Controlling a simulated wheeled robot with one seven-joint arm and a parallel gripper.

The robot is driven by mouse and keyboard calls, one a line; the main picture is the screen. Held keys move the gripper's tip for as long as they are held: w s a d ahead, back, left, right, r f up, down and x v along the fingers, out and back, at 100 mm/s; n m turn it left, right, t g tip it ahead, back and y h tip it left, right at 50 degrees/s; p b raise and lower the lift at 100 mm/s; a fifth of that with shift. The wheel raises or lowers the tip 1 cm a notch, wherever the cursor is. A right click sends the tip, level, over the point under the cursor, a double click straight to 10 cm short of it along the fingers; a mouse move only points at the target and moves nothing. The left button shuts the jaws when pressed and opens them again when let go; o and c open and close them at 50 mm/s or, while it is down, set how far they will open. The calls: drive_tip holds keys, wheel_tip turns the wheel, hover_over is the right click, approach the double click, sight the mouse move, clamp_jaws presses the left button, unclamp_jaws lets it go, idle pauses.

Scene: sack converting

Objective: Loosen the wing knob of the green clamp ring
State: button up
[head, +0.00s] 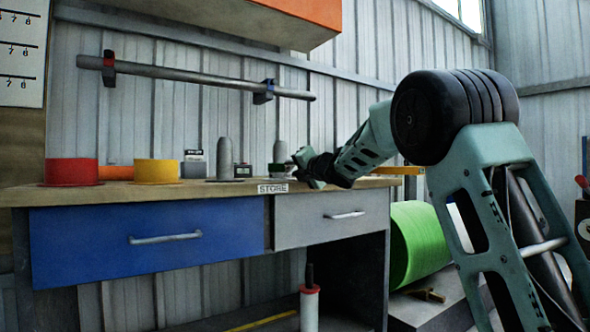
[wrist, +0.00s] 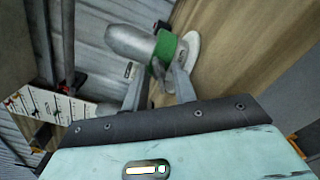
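The green clamp ring (wrist: 164,47) sits around a grey round-topped post (wrist: 128,42) in the wrist view. The post rises from a pale round base (wrist: 190,48) on the wooden bench top. In the head view the post (head: 280,151) stands near the bench's right end, with the green ring (head: 275,170) low on it. My gripper (wrist: 160,76) has its two fingers apart, one on each side of a small gap right at the ring. The wing knob is not clear; it may lie between the fingers. I cannot tell whether they touch it.
Another grey post (head: 224,158) stands left on the bench, with a yellow spool (head: 157,171) and red spool (head: 71,172) beyond it. A wall pipe (head: 200,78) carries a red ring (head: 108,68) and a blue ring (head: 263,92).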

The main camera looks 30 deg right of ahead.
drive_tip(key=s+p, duration=0.3)
drive_tip(key=s, duration=1.4)
drive_tip(key=shift+s+d, duration=0.2)
drive_tip(key=shift+d, duration=0.1)
